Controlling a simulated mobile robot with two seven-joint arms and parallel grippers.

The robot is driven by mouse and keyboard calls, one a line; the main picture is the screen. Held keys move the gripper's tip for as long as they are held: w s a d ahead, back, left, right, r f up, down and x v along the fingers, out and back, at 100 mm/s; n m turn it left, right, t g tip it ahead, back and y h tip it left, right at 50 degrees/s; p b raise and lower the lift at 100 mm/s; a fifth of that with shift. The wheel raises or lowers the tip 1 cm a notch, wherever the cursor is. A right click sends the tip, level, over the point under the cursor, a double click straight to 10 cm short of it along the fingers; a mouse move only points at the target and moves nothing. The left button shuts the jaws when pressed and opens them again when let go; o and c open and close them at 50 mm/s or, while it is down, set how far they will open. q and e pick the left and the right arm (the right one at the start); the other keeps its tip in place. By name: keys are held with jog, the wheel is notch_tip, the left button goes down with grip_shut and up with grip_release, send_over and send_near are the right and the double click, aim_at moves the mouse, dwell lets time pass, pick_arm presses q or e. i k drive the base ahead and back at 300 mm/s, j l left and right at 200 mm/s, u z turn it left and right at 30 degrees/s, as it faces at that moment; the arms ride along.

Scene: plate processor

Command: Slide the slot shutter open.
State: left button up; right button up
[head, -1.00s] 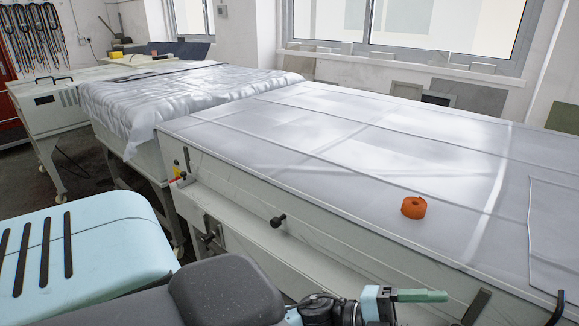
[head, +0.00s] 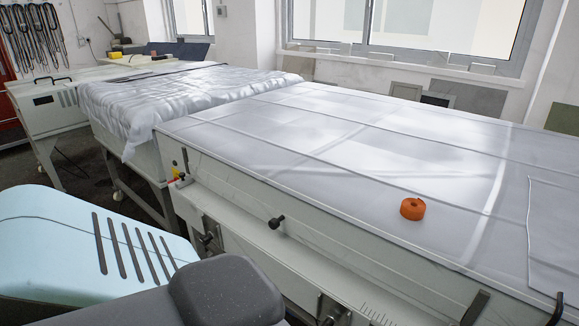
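I cannot pick out the slot shutter for certain. The long white plate processor (head: 240,185) fills the middle and right, with a glossy grey top. A black knob (head: 277,221) sticks out from its front face above a ledge. A row of short dark slits (head: 378,313) shows low on the front at the bottom edge. Neither of my grippers is in view.
An orange tape roll (head: 412,209) lies on the processor's top near the front edge. Black handles (head: 475,307) stand at the front right. A metal lever (head: 210,235) sits on the lower front. A second table under wrinkled silver sheeting (head: 190,95) stands behind left.

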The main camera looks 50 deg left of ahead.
aim_at(436, 300)
jog(key=i+j, duration=0.15)
jog(key=i, duration=0.3)
jog(key=u, duration=1.95)
